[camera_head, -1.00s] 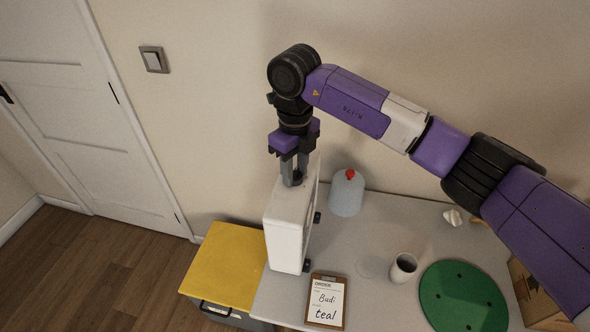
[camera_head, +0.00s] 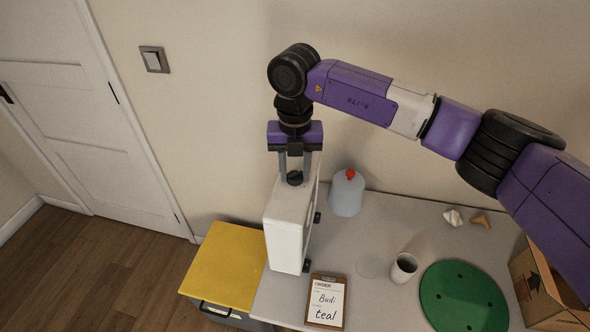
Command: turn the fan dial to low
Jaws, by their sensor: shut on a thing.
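The fan (camera_head: 284,232) is a white upright box at the left end of the grey table. A small black dial (camera_head: 295,178) sits on its top. My gripper (camera_head: 295,176) points straight down over the fan, with one grey finger on each side of the dial. It is shut on the dial. The dial's marks and its setting are too small to read.
A clipboard (camera_head: 326,301), a cup (camera_head: 403,268), a green round board (camera_head: 463,297) and a cardboard box (camera_head: 541,287) are on the table (camera_head: 385,220). A yellow-lidded bin (camera_head: 224,264) stands at left.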

